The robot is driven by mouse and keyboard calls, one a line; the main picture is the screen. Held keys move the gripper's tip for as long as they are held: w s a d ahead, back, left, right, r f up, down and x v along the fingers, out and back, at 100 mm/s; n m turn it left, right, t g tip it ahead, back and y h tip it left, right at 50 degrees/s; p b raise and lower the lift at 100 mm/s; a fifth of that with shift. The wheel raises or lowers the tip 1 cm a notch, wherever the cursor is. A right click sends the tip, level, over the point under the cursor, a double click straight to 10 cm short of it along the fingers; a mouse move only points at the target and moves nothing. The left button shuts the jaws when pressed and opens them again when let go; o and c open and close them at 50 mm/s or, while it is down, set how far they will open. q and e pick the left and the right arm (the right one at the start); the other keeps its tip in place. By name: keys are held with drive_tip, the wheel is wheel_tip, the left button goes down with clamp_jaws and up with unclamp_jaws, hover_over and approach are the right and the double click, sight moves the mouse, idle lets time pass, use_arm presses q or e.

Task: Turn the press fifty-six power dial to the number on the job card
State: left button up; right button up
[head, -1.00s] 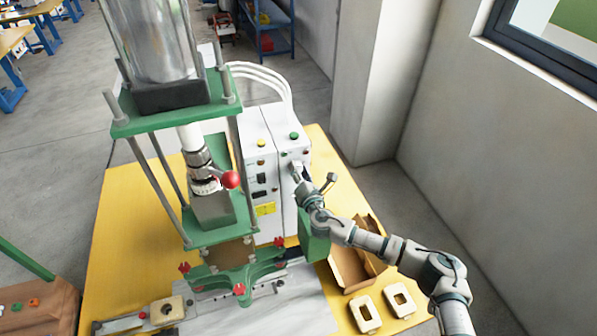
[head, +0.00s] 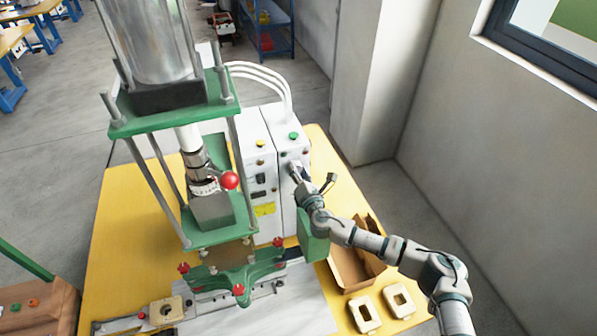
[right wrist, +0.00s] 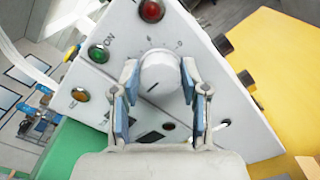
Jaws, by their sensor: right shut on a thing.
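The white control box (head: 291,148) of the press stands on the yellow table behind the green press frame (head: 215,236). Its round white power dial (right wrist: 158,70) shows in the right wrist view, with a short dark pointer mark toward the lower left. My right gripper (right wrist: 160,82) is shut on the dial, one blue-padded finger on each side. In the head view the right gripper (head: 297,174) is at the box face and hides most of the dial. The dial's numbers are too small to read. I cannot identify a job card. My left gripper is not in view.
A red button (right wrist: 151,10) and a green button (right wrist: 98,53) sit close to the dial. An open cardboard box (head: 348,268) and two cream parts (head: 365,314) lie under my right arm. A wall stands to the right.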

drive_tip(key=shift+f, duration=0.35)
drive_tip(key=o, duration=1.1)
drive_tip(key=shift+w, duration=0.15)
drive_tip(key=shift+r, duration=0.15)
drive_tip(key=v, duration=1.2)
